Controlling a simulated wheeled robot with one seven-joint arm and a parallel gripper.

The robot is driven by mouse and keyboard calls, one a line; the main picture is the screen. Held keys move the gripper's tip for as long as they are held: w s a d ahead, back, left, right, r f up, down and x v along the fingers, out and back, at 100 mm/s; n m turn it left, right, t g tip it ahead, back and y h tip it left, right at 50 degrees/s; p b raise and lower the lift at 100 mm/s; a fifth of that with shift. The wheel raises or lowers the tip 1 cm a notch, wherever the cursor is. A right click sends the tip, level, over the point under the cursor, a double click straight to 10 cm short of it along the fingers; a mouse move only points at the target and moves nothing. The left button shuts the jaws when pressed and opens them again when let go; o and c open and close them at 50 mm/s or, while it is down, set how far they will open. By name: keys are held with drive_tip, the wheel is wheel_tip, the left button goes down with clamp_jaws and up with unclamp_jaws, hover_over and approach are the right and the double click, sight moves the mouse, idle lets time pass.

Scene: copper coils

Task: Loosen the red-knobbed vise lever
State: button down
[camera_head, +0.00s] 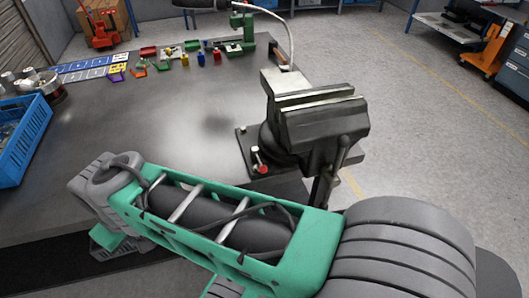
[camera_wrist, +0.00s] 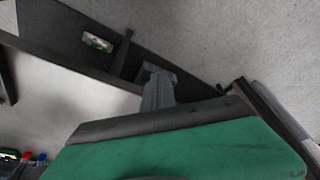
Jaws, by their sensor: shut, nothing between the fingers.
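The dark grey vise (camera_head: 318,125) stands on the right corner of the workbench, with its long handle hanging at its right side. The small lever with a red knob (camera_head: 262,169) sits low at the left of the vise base, near the bench's front edge. My green and grey arm crosses the front of the head view, and my gripper cannot be made out there. In the wrist view my gripper (camera_wrist: 157,80) shows as grey fingers, shut and empty, beyond the green housing. The wrist view shows no red knob that I can make out on the vise.
The workbench (camera_head: 165,150) has a clear middle. A blue crate (camera_head: 22,140) is at its left, with small coloured parts and a green press (camera_head: 243,28) at the back. Grey floor lies to the right, with an orange pallet jack (camera_head: 488,52).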

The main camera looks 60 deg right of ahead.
wheel_tip(320, 180, up, 3)
drive_tip(key=m+g+h, duration=0.2)
drive_tip(key=m+g, duration=0.5)
drive_tip(key=m, duration=2.3)
hover_over(259, 161)
drive_tip(key=s+a, duration=0.2)
drive_tip(key=a, duration=0.1)
drive_tip(key=shift+w+a+p, duration=0.1)
drive_tip(key=shift+w+p, duration=0.15)
drive_tip(key=shift+p, duration=0.05)
drive_tip(key=x, duration=1)
drive_tip(key=shift+w, duration=0.2)
drive_tip(key=shift+b, duration=0.45)
